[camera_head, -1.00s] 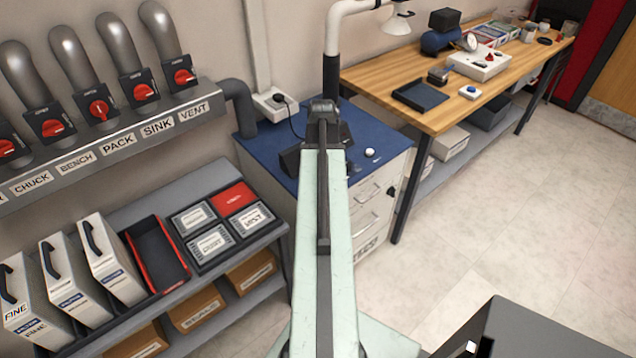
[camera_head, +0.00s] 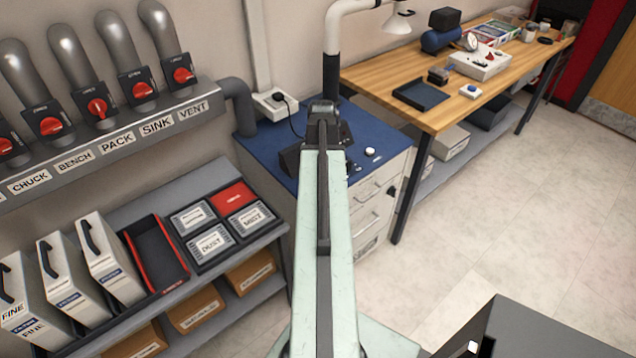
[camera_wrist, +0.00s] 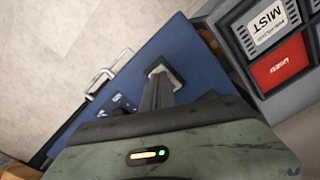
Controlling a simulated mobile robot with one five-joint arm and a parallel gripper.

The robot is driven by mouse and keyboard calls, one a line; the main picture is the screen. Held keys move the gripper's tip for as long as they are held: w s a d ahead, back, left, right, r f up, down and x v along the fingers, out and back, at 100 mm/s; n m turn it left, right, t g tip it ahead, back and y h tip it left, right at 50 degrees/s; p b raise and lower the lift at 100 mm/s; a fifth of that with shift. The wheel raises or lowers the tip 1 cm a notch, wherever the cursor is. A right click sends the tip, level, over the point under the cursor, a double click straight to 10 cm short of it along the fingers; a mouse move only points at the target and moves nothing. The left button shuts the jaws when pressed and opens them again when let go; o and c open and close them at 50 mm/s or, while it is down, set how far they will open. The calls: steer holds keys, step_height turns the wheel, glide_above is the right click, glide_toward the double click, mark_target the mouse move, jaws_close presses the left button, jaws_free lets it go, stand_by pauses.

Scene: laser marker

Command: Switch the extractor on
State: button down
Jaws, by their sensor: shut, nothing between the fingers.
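No extractor is labelled that I can read. A blue-topped drawer cabinet (camera_head: 375,130) stands beside the shelf, with a white round knob (camera_head: 370,152) and small dark parts on its top. My gripper (camera_wrist: 158,82) is shut and empty, pointing down over the blue top (camera_wrist: 190,45). In the wrist view its fingers overlap a small light-framed dark square (camera_wrist: 156,72) on that top; whether they touch it I cannot tell. Small knobs or buttons (camera_wrist: 122,101) show to its left. In the head view my arm hides the fingertips and part of the cabinet top.
A wall duct with red rotary knobs (camera_head: 97,107), labelled CHUCK, BENCH, PACK, SINK and VENT, is at left. Below it a grey shelf (camera_head: 205,182) holds filter boxes and a red-edged tray (camera_head: 157,255). A wooden bench (camera_head: 400,70) with instruments stands behind right.

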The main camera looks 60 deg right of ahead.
steer(key=shift+f+b, duration=0.4)
steer(key=shift+f, duration=0.05)
step_height(320, 180, up, 7)
steer(key=p, duration=0.7)
steer(key=shift+r, duration=0.1)
stand_by(0.4)
